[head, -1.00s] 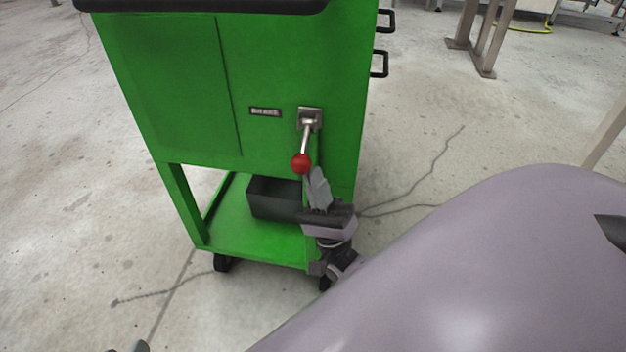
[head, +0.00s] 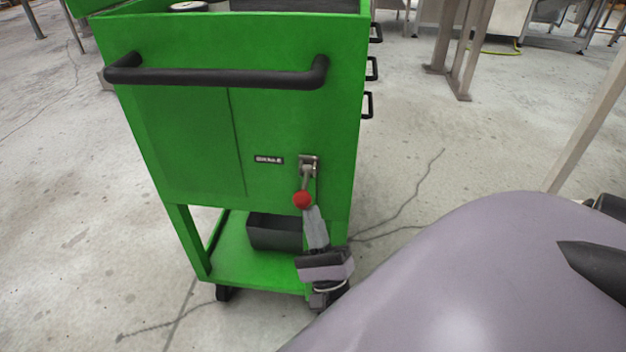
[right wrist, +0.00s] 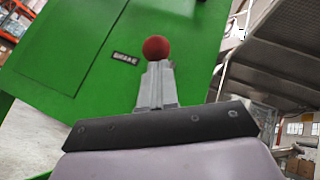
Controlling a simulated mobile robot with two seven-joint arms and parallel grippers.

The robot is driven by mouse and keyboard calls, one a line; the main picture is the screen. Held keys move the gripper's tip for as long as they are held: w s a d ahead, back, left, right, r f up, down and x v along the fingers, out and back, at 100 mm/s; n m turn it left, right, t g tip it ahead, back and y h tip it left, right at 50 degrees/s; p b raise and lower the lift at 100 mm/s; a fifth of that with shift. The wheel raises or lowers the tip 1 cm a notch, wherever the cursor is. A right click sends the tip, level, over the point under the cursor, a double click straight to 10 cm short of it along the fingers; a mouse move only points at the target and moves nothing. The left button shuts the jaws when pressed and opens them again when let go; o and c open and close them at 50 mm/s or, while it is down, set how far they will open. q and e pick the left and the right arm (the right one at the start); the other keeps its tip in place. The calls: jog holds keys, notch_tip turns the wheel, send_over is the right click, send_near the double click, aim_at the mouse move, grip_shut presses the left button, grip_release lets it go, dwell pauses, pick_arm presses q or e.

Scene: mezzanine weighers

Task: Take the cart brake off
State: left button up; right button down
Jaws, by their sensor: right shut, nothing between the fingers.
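The green cart (head: 200,130) stands in front of me, with a black push handle (head: 220,76) across its top. The brake lever (head: 305,181) hangs down from a metal bracket on the cart's end panel and ends in a red knob (head: 302,200). My right gripper (head: 312,211) is shut and empty, pointing up with its fingertips just below the knob. In the right wrist view the shut fingers (right wrist: 157,70) point at the red knob (right wrist: 158,47); whether they touch it I cannot tell. The lever's shaft is mostly hidden there. My left gripper is not in view.
A small label (head: 269,160) sits left of the lever. A dark bin (head: 274,232) stands on the cart's lower shelf (head: 240,268). Black side handles (head: 368,104) stick out at right. Metal table legs (head: 464,50) stand behind at right. Concrete floor is clear at left.

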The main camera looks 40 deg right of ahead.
pick_arm(q)
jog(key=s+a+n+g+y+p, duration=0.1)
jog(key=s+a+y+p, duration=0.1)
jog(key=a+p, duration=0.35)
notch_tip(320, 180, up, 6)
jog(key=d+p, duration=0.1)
jog(key=p, duration=0.7)
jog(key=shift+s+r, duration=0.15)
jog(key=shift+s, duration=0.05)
pick_arm(e)
notch_tip(320, 180, up, 8)
jog(key=a+m+g, duration=0.1)
jog(key=m+g, duration=0.4)
jog(key=g, duration=0.3)
jog(key=shift+s+f+m+h, duration=0.25)
jog(key=shift+s+m+h, duration=0.05)
jog(key=shift+s+m, duration=0.15)
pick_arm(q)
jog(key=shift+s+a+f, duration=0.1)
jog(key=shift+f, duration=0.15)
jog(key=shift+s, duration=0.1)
pick_arm(e)
jog(key=shift+a, duration=0.1)
